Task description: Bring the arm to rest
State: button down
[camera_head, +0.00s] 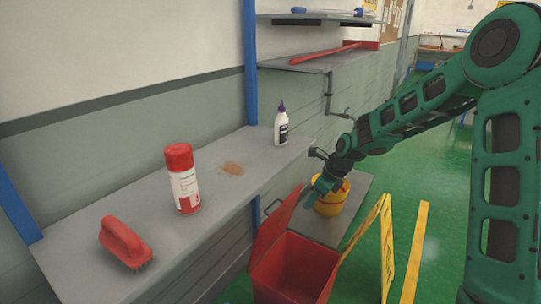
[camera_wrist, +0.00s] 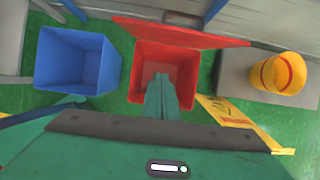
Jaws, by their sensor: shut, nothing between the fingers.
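My green arm reaches in from the right in the head view. My gripper (camera_head: 314,196) is shut and empty, above the red bin near the shelf's right end. In the wrist view my gripper (camera_wrist: 161,82) points down over the open red bin (camera_wrist: 193,72), its fingers together. The red bin also shows in the head view (camera_head: 292,272), with its lid raised on the left. I cannot tell what lies inside it.
A grey shelf (camera_head: 85,225) holds a red brush (camera_head: 122,240), a red-white can (camera_head: 183,180), a white bottle (camera_head: 281,127) and a brown stain (camera_head: 232,168). A yellow bucket (camera_head: 332,200), a yellow floor sign (camera_head: 387,250) and a blue bin (camera_wrist: 75,62) stand near the red bin.

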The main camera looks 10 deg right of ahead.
jog(key=s+d+r+n+g+h, duration=0.1)
jog(key=s+d+r+n, duration=0.25)
jog(key=s+d, duration=0.3)
jog(key=s+d+r+n+h, duration=0.25)
jog(key=s+d+n, duration=0.2)
jog(key=s, duration=0.35)
jog(key=s+d+r+n+g+h, duration=0.1)
jog(key=s+d+r+n, duration=0.25)
jog(key=s+d, duration=0.35)
jog(key=s+d+r+n+g, duration=0.1)
jog(key=s+n, duration=0.6)
jog(key=s, duration=1.3)
jog(key=shift+d+r+n+y, duration=0.4)
jog(key=shift+d+r, duration=0.2)
jog(key=shift+r, duration=0.3)
jog(key=shift+w+f, duration=0.25)
jog(key=shift+w, duration=0.4)
